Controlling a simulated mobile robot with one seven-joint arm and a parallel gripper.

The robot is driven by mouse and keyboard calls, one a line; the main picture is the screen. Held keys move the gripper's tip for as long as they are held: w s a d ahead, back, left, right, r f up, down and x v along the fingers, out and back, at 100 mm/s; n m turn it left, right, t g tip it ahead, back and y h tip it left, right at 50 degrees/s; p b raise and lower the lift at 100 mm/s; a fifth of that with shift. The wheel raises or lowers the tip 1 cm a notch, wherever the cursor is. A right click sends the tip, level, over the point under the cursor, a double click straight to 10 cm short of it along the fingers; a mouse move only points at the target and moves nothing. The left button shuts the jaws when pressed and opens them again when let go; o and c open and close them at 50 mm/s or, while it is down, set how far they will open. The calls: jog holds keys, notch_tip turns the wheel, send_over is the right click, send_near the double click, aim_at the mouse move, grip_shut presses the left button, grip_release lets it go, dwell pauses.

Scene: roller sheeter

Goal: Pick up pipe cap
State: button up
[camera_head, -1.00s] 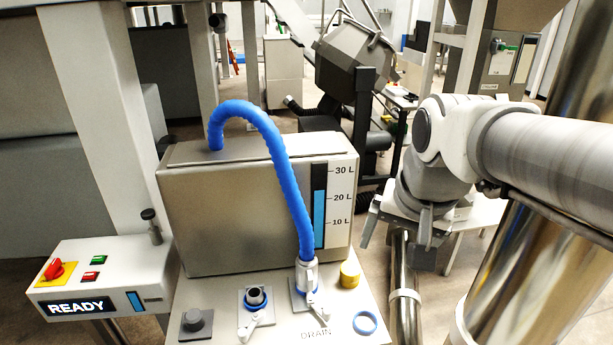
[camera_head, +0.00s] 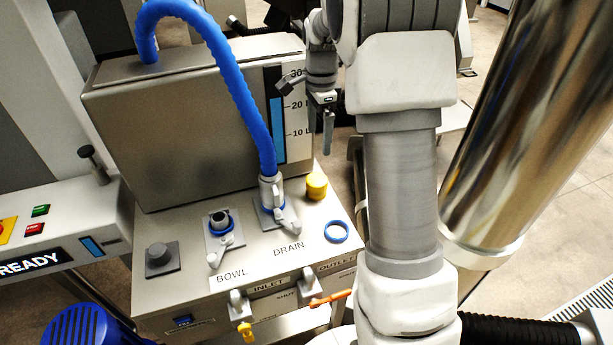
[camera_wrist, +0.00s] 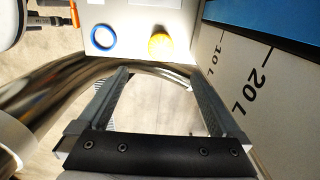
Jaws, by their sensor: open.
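A short yellow cylinder (camera_head: 316,186), which looks like the pipe cap, stands on the grey panel top (camera_head: 190,290), right of the drain fitting. It also shows in the wrist view (camera_wrist: 160,46), beyond the fingertips. My gripper (camera_head: 306,118) is open and empty, in front of the tank's level scale and above the yellow cap, apart from it. In the wrist view my gripper (camera_wrist: 160,73) has its two fingers spread wide. A blue ring (camera_head: 337,232) lies right of the cap and shows in the wrist view too (camera_wrist: 103,37).
A steel tank (camera_head: 190,130) stands behind the panel. A blue hose (camera_head: 240,95) arches from its top to the drain fitting (camera_head: 272,195). A bowl fitting (camera_head: 220,222) and a grey knob (camera_head: 160,257) stand left. A thick shiny column (camera_head: 515,120) rises at right.

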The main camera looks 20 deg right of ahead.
aim_at(317, 179)
notch_tip(317, 179, down, 18)
jog(key=b, duration=0.2)
jog(key=shift+r+b, duration=0.25)
jog(key=shift+b, duration=0.1)
jog(key=shift+w, duration=0.1)
jog(key=c, duration=1.4)
